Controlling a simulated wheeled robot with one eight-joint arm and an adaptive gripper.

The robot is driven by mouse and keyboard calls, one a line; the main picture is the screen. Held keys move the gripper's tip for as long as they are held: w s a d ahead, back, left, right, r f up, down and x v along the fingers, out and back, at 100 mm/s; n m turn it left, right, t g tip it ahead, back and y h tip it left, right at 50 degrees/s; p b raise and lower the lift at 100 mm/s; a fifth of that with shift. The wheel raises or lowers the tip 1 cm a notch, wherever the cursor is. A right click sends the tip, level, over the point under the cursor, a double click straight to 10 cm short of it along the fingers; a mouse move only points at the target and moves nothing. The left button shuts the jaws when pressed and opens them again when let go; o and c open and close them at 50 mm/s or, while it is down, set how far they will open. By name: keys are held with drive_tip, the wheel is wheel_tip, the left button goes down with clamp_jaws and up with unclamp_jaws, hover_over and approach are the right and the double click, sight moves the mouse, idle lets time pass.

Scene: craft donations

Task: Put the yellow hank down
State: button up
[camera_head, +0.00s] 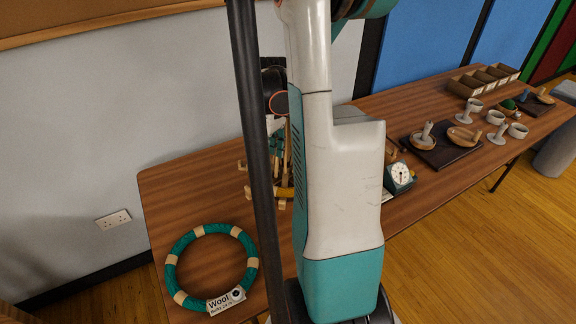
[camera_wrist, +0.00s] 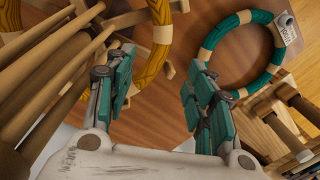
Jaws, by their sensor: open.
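The yellow hank (camera_wrist: 153,68) is a ring with pale tan bands. In the wrist view it lies beyond and between my open fingers, beside wooden rods on the left; its left part is hidden by them. In the head view only a short yellow piece (camera_head: 285,192) shows beside my arm. My gripper (camera_wrist: 160,72) is open, with teal-padded fingers spread wide and nothing clamped between them. I cannot tell whether the hank touches the rods. In the head view my arm hides most of the gripper.
A teal banded ring (camera_head: 182,251) with a "Wool" label (camera_head: 226,299) lies at the table's (camera_head: 170,196) near left end. Wooden rods (camera_wrist: 45,72) stand close left of my fingers, and a wooden rack (camera_wrist: 270,130) close right. A dial scale (camera_head: 400,175) stands right of my arm.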

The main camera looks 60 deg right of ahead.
drive_tip(key=b, duration=0.2)
hover_over(267, 184)
drive_tip(key=f, duration=0.7)
drive_tip(key=shift+s+d, duration=0.15)
drive_tip(key=shift+d, duration=0.25)
drive_tip(key=f+b, duration=0.1)
drive_tip(key=f, duration=0.2)
drive_tip(key=f+b, duration=0.1)
drive_tip(key=f, duration=0.1)
drive_tip(key=shift+w+a+b, duration=0.2)
drive_tip(key=shift+a+b, duration=0.1)
drive_tip(key=shift+a, duration=0.1)
clamp_jaws()
drive_tip(key=shift+r, duration=0.1)
